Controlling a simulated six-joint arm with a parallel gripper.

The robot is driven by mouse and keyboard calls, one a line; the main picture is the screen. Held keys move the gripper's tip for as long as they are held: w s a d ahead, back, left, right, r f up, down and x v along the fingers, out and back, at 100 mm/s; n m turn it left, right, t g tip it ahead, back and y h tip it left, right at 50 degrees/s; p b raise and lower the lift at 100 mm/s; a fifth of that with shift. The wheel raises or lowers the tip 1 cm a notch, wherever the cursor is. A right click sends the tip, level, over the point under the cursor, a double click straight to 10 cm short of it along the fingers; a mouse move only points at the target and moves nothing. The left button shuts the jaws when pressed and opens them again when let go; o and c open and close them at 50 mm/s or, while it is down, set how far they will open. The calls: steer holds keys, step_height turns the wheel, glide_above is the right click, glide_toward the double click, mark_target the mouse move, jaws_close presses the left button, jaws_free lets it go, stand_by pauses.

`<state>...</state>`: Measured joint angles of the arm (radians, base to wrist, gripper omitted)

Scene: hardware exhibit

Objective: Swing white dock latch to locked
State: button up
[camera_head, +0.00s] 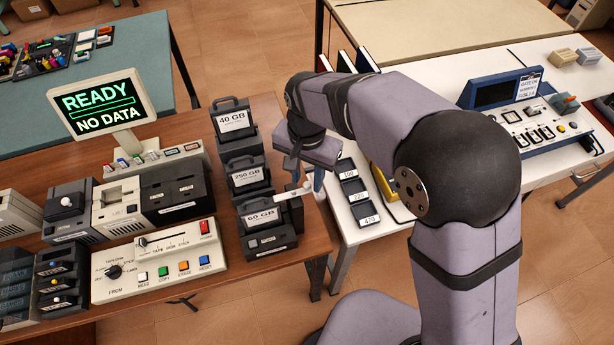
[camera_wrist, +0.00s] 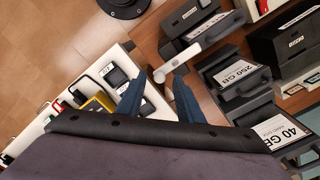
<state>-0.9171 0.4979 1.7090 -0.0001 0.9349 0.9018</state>
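The white latch (camera_head: 288,194) is a short bar with a rounded end, beside the top of the dock holding the 60 GB cartridge (camera_head: 262,217). In the wrist view the latch (camera_wrist: 183,61) slants from the dock down to its rounded end. My gripper (camera_head: 304,174) is just above and beyond that end. In the wrist view my gripper (camera_wrist: 160,77) has its two blue-grey fingers spread, with the latch's rounded end appearing between the tips. No contact is visible, and the exact height gap cannot be told.
The 250 GB (camera_head: 247,176) and 40 GB (camera_head: 233,121) docks stand in line behind. A console (camera_head: 160,262) with colored buttons and a monitor (camera_head: 102,103) reading "READY NO DATA" are to the left.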

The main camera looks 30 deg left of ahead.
mark_target(307, 184)
steer(key=shift+r+b, duration=0.95)
steer(key=shift+r, duration=2.5)
steer(key=shift+w+a+n, duration=0.2)
steer(key=shift+a+n, duration=0.05)
steer(key=shift+n, duration=0.65)
steer(key=f+n, duration=0.3)
steer(key=d+f+n, duration=0.1)
steer(key=f+n, duration=0.1)
steer(key=shift+s, duration=0.35)
steer(key=s+d+f+m, duration=0.1)
steer(key=s+d+f, duration=0.1)
steer(key=d, duration=0.7)
steer(key=s+d+f+g, duration=0.1)
steer(key=s+d+f, duration=0.1)
steer(key=d, duration=0.6)
steer(key=s+d+f+m, duration=0.1)
steer(key=s+d+f, duration=0.15)
steer(key=d, duration=0.65)
steer(key=w+d+r+m+t, duration=0.1)
steer(key=w+d+r+m, duration=0.1)
steer(key=d+m, duration=0.3)
steer(key=d, duration=0.3)
steer(key=shift+d+r, duration=0.15)
steer(key=shift+r, duration=0.2)
